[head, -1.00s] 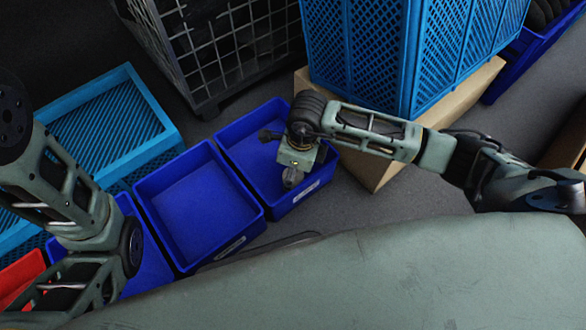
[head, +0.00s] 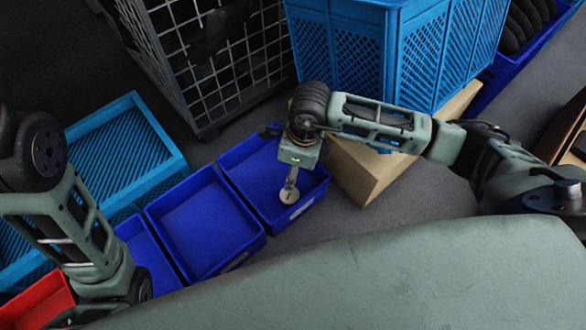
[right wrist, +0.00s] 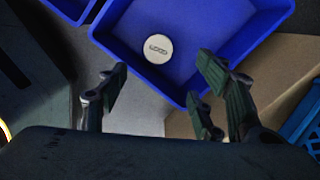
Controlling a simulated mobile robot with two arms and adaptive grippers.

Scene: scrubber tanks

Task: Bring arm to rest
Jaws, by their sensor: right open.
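My right gripper (head: 291,176) hangs pointing down over the right-hand blue bin (head: 240,155). In the right wrist view its fingers (right wrist: 160,88) are spread wide with nothing between them. A round whitish disc with dark marking (right wrist: 158,48) lies in the blue bin (right wrist: 225,48), beyond the fingertips and apart from them. The disc also shows in the head view (head: 289,197), just below the gripper. My left arm (head: 75,225) is folded at the left of the head view, and its gripper is out of the picture.
An empty blue bin (head: 205,220) stands left of the disc's bin. A blue crate (head: 345,50) sits on a cardboard box (head: 372,178) close to my right forearm. A wire cage (head: 225,60) stands behind. A light-blue crate (head: 120,140) and red bin (head: 38,300) are at left.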

